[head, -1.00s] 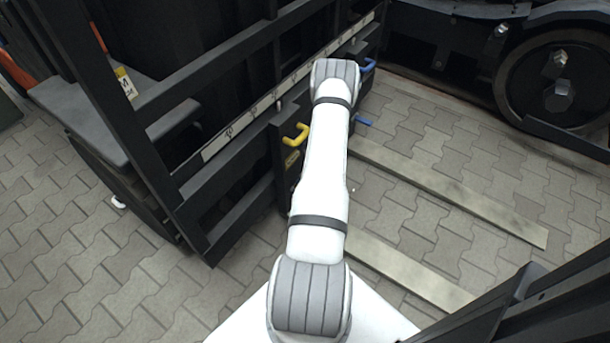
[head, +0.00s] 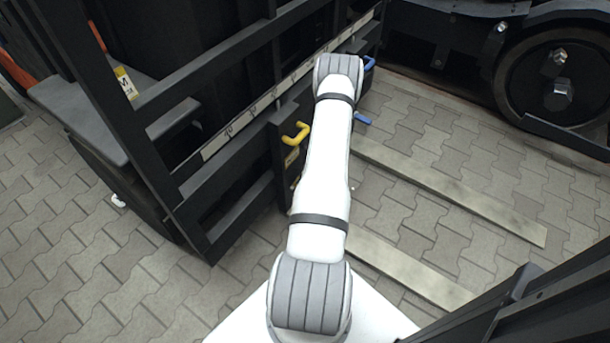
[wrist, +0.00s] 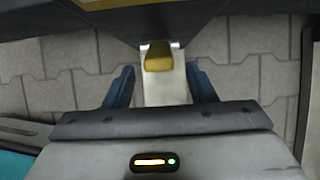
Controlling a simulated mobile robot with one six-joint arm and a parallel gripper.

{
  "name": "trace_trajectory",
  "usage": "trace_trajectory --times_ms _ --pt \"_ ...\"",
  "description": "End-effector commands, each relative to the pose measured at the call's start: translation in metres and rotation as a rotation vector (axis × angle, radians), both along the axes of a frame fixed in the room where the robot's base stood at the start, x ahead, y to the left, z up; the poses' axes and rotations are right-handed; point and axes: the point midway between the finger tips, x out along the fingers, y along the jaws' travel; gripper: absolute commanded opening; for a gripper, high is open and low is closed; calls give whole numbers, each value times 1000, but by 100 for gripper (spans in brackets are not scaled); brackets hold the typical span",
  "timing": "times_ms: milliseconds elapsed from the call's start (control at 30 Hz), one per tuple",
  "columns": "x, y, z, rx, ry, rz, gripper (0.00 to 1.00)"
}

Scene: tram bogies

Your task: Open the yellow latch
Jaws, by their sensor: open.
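The yellow latch (head: 296,134) is a bent yellow handle on the dark frame, left of my arm in the head view. In the wrist view a yellow end piece (wrist: 158,58), apparently part of the latch, shows below a dark panel. My gripper (wrist: 160,74) has two blue fingers spread apart, one on each side of the yellow piece's line. The yellow piece sits roughly centred at the fingertips, and neither finger is seen touching it. In the head view my arm hides most of the gripper.
A dark metal frame with a pale marked strip (head: 233,132) runs along the left of my arm. A dark wheel (head: 560,88) stands at upper right. Pale strips (head: 450,190) lie on open paving.

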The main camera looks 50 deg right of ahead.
Motion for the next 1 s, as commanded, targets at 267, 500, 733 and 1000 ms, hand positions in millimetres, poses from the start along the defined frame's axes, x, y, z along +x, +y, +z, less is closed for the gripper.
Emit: trace_trajectory --times_ms 267,500,733,1000 --pt "-56 -11 15 1 1 -7 51" --pt "-103 -19 15 1 0 -2 51" --pt "-123 -22 14 0 0 0 51" --pt "-124 -22 14 0 0 1 51"
